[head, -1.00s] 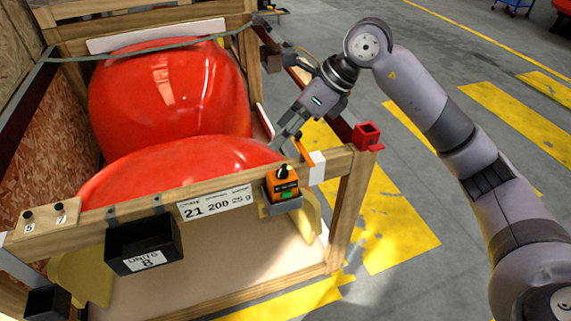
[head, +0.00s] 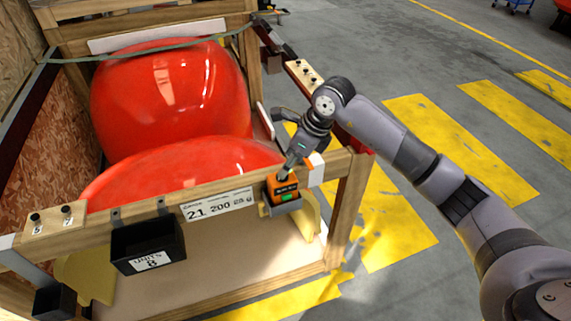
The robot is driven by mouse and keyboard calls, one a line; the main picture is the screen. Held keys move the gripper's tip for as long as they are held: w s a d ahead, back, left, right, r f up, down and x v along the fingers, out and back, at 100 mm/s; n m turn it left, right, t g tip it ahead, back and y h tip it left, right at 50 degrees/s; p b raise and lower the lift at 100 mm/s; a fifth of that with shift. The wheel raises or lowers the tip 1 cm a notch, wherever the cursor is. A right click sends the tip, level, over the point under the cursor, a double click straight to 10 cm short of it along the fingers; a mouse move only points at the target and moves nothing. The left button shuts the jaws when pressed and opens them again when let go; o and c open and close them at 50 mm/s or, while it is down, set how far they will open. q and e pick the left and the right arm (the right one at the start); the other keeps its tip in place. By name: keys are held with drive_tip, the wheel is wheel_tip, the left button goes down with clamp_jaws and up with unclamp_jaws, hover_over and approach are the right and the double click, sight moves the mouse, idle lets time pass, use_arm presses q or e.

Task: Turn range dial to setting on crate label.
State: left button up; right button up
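The orange device (head: 283,190) with a green display sits in a grey holder on the crate's front rail. Its black dial, on top, is now mostly hidden by my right gripper (head: 286,168). The fingertips point down at the dial. Whether they touch or grip it is too small to tell. The white crate label (head: 218,206) on the rail, left of the device, appears to read "21 200 25 g"; the small print above is unreadable. My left gripper is out of view.
The wooden crate holds two large red nosecones (head: 170,95). A black bin (head: 148,245) labelled "UNITS 8" hangs on the front rail. Pegged blocks (head: 54,221) (head: 304,72) sit at the front left and on the right side. Open floor lies to the right.

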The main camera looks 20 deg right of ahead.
drive_tip(key=shift+x, duration=1.8)
drive_tip(key=shift+c, duration=0.4)
drive_tip(key=c, duration=1.1)
